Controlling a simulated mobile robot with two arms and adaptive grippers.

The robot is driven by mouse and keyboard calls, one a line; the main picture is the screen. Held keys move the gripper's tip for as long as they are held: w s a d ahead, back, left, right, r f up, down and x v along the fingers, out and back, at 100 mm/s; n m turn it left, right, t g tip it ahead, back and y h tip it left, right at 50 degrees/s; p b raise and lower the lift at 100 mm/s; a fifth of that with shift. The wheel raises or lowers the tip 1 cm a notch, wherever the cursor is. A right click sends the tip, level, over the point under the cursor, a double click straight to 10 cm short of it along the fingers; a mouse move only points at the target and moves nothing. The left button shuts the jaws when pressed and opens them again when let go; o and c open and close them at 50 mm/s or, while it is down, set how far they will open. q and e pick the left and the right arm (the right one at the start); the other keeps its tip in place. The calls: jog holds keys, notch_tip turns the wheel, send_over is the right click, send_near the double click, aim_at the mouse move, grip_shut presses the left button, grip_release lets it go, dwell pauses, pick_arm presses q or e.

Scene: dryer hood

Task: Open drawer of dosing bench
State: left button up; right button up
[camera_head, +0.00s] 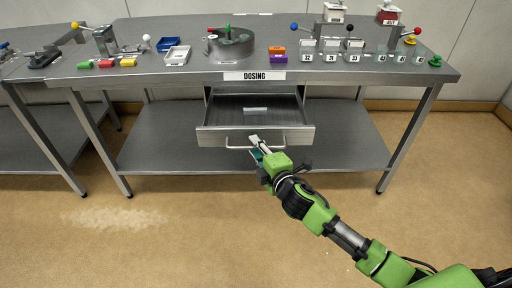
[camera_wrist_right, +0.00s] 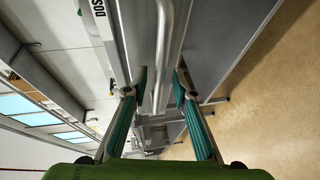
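The dosing bench (camera_head: 390,73) is a grey metal table with a "DOSING" label on its front edge. Its drawer (camera_head: 213,137) is pulled out under the label, and a small pale item lies inside. The bar handle (camera_head: 236,146) runs along the drawer front. My right gripper (camera_head: 257,146) is at the middle of this handle. In the right wrist view, the handle (camera_wrist_right: 166,40) passes between the two teal-padded fingers of my right gripper (camera_wrist_right: 160,82). The fingers are apart, with visible gaps beside the bar. My left gripper is not in view.
A lower shelf (camera_head: 150,140) spans between the bench legs. Blue and white trays, a round grey device (camera_head: 231,44), labelled cups (camera_head: 330,57) and ball-topped levers stand on top. Another metal table (camera_head: 20,65) is at the left. The brown floor in front is clear.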

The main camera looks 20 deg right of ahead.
jog(key=v, duration=1.2)
dwell(0.4)
